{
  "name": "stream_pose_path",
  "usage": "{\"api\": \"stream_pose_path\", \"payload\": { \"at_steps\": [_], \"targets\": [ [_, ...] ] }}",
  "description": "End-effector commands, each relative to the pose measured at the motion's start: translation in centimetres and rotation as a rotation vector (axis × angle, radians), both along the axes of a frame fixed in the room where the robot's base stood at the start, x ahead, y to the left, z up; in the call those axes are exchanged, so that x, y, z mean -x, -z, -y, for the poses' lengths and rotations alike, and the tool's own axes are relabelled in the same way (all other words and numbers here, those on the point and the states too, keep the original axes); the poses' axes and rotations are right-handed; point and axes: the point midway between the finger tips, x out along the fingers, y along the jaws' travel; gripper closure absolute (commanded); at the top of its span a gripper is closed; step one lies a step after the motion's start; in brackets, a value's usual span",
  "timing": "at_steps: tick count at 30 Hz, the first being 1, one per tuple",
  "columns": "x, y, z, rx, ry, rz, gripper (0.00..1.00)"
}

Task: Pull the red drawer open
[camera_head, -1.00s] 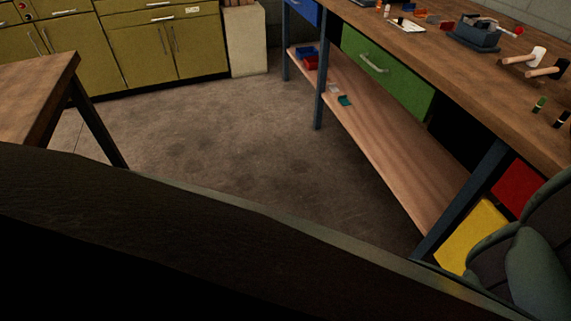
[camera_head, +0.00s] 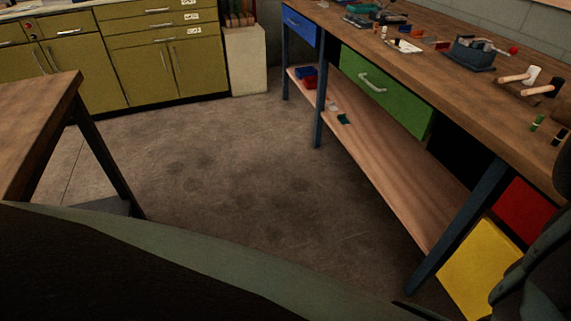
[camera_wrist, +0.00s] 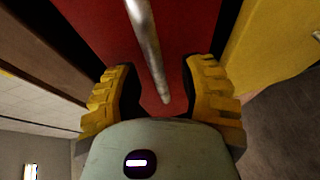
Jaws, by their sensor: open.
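The red drawer (camera_head: 524,209) is under the workbench at the right edge of the head view, partly covered by my arm. Its front looks flush with the bench. In the wrist view its red front (camera_wrist: 95,28) fills the upper middle, with a metal bar handle (camera_wrist: 148,40) running down the picture. My gripper (camera_wrist: 158,68) has its yellow fingers apart, one on each side of the handle's end. I cannot tell whether either finger touches the handle. My gripper is not visible in the head view.
A yellow panel (camera_head: 478,272) is below the red drawer, and it also shows in the wrist view (camera_wrist: 275,45). The workbench (camera_head: 440,60) holds tools, with a green drawer (camera_head: 390,92) and a blue drawer (camera_head: 299,25) under it. A wooden table (camera_head: 35,125) stands left. Floor between is clear.

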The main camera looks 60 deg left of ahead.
Motion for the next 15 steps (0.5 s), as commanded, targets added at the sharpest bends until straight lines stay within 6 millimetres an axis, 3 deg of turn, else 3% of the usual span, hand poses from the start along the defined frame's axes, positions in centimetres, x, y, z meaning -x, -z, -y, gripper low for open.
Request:
{"api": "stream_pose_path", "payload": {
  "at_steps": [12,13,15],
  "targets": [
    [-0.81,0.02,-0.29,0.002,-0.006,0.002,0.59],
    [-0.81,0.02,-0.29,0.002,-0.006,0.002,0.54],
    [-0.8,0.02,-0.28,0.002,-0.006,0.002,0.62]
  ]
}}
